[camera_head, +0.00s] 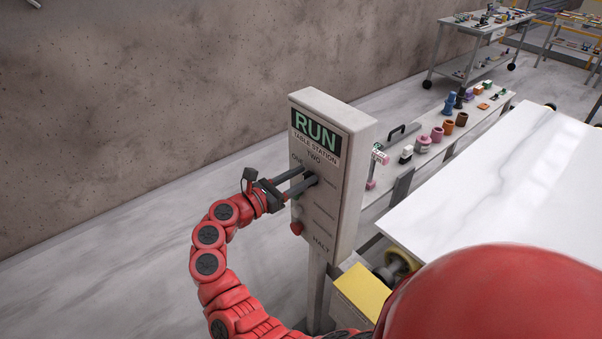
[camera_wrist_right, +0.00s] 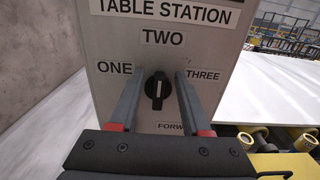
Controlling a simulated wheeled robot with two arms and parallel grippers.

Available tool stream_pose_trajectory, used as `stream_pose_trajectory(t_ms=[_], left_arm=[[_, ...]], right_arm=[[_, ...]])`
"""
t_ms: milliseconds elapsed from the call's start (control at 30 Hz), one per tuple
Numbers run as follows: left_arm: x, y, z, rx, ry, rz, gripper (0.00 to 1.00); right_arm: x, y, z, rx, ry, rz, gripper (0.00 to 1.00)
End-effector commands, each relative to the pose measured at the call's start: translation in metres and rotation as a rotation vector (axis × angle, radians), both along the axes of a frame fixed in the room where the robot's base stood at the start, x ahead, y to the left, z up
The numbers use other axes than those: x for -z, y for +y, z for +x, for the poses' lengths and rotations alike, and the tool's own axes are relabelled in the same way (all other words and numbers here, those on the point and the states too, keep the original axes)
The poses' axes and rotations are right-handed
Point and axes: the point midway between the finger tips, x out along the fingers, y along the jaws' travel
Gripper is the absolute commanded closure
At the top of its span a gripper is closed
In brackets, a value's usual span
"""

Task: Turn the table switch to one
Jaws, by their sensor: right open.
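The table switch (camera_wrist_right: 158,91) is a black rotary knob on the grey TABLE STATION panel (camera_head: 345,215). In the right wrist view its grip stands about upright, in line with the TWO label (camera_wrist_right: 163,37). The ONE label (camera_wrist_right: 115,68) is to its left and THREE (camera_wrist_right: 204,76) to its right. My right gripper (camera_head: 310,176) is open, with one finger on each side of the knob; gaps show between fingers and knob. In the head view the fingers partly hide the knob. My left gripper is not in view.
A red button (camera_head: 296,228) sits low on the box's left side. A white stone slab (camera_head: 510,190) lies to the right. A bench with several small tools and cups (camera_head: 437,135) stands behind the box. Floor to the left is clear up to the wall (camera_head: 130,100).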

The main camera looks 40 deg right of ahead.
Motion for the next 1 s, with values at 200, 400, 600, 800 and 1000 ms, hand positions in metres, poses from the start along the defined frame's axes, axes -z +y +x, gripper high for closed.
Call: stream_pose_trajectory(t_ms=[200,400,600,800,1000], left_arm=[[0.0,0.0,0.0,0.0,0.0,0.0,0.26],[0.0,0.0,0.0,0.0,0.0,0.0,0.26],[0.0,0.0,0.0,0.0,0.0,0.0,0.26],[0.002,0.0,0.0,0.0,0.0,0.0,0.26],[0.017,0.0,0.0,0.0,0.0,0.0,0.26]], right_arm=[[0.0,0.0,0.0,-0.001,0.0,0.0,0.53],[0.0,0.0,0.0,-0.001,0.0,0.0,0.87],[0.0,0.0,0.0,-0.001,0.0,0.0,1.0],[0.001,0.0,0.0,-0.001,0.002,0.0,1.0],[0.005,0.0,0.002,-0.001,0.039,-0.003,1.0]])
